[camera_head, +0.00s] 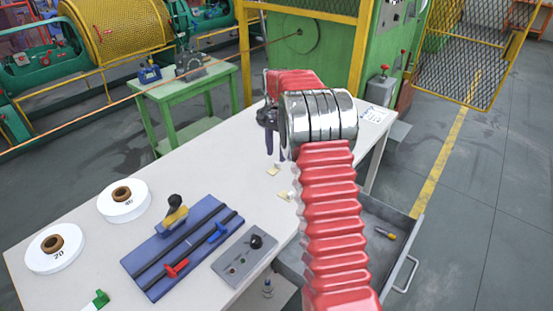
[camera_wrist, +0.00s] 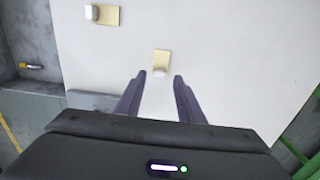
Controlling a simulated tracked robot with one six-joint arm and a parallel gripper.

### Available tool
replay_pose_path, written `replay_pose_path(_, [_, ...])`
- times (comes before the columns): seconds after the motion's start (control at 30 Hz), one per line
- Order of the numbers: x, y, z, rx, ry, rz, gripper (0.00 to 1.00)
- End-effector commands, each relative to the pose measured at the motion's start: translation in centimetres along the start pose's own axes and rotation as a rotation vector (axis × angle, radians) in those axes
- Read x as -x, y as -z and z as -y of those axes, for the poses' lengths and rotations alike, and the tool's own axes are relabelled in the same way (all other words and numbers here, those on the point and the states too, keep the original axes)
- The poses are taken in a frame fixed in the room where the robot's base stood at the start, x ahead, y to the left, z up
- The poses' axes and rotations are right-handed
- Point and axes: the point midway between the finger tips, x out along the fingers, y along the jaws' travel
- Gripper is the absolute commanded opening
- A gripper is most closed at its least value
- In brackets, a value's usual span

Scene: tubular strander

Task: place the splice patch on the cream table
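Two small tan patches, each with a white piece at one end, lie on the cream table (camera_head: 190,165). One patch (camera_head: 272,171) is just below my gripper in the head view. In the wrist view the nearer patch (camera_wrist: 162,57) lies just beyond the fingertips, between their lines, with its white end toward me. The other patch (camera_wrist: 107,14) is at the top left there, and in the head view it is near the drawer side (camera_head: 285,195), partly beside my arm. My gripper (camera_wrist: 159,77) is open and empty, its dark fingers pointing at the table. Contact cannot be told.
Two white reels (camera_head: 125,211), a blue splicing board (camera_head: 185,262) with red and blue clamps, and a grey plate (camera_head: 243,265) with a black knob stand on the table. An open drawer (camera_head: 372,225) holds a yellow-handled tool. A green table (camera_head: 185,90) stands behind.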

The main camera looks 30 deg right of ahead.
Motion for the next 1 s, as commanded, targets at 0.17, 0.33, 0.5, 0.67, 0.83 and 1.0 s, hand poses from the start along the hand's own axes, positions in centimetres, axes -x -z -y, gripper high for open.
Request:
replay_pose_path(0.17, [3.3, 0.1, 0.1, 0.000, 0.003, -0.003, 0.35])
replay_pose_path(0.33, [5.8, 0.0, 0.0, 0.000, 0.001, -0.001, 0.35])
replay_pose_path(0.5, [7.2, 0.0, 0.0, 0.000, 0.000, 0.000, 0.35])
replay_pose_path(0.67, [7.4, 0.0, 0.0, 0.000, 0.000, 0.000, 0.35])
replay_pose_path(0.83, [7.4, 0.0, 0.0, 0.000, 0.000, 0.000, 0.35])
replay_pose_path(1.0, [7.4, 0.0, 0.0, 0.000, 0.000, 0.000, 0.35])
